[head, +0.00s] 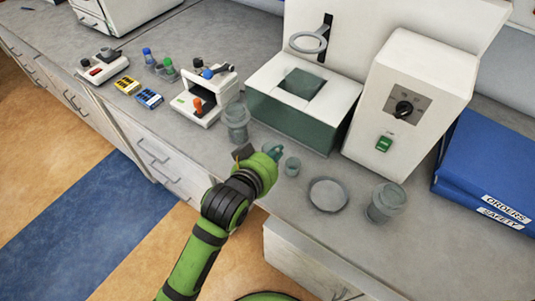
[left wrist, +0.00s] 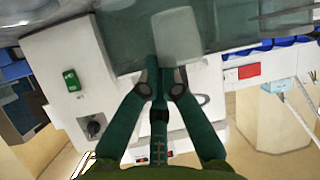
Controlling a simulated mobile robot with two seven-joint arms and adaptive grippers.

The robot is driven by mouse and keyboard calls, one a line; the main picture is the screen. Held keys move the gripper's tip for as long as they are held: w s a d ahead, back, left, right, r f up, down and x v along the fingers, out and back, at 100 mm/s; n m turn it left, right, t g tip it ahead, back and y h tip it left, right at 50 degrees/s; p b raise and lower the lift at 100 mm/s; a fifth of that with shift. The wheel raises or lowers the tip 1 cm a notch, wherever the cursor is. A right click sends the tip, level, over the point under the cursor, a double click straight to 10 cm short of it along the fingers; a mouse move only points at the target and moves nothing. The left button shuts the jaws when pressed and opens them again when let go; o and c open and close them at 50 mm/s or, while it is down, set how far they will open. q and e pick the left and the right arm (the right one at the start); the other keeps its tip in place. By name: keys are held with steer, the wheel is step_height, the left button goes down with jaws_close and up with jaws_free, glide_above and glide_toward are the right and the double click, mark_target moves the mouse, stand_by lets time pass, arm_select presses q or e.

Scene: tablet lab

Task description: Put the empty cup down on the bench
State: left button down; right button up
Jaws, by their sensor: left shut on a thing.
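My left gripper (head: 274,152) is low over the front part of the bench (head: 240,180), its fingers shut. In the left wrist view the closed fingers (left wrist: 165,78) have a clear greenish cup (left wrist: 178,38) at their tips. A small clear cup (head: 292,166) shows just right of the fingertips in the head view; I cannot tell whether it is the one in the fingers or whether it touches the bench. My right gripper is in neither view.
A clear jar (head: 236,118) stands close behind the gripper. A round dish (head: 327,195) and another jar (head: 385,203) are to the right. A white machine with a green switch (head: 410,105) and blue binders (head: 490,175) stand further right. A small white device (head: 207,97) is at left.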

mark_target(267, 146)
arm_select(q)
steer(key=w+f, duration=0.1)
steer(key=w+a, duration=0.1)
steer(key=w+f, duration=0.1)
steer(key=w, duration=0.1)
steer(key=shift+a+f+p, duration=0.3)
steer(key=shift+f+p, duration=0.4)
steer(key=shift+f, duration=1.65)
steer(key=shift+f, duration=0.15)
steer(key=c, duration=1.4)
jaws_free()
steer(key=shift+c, duration=0.2)
steer(key=b+v, duration=0.1)
steer(key=v, duration=1.1)
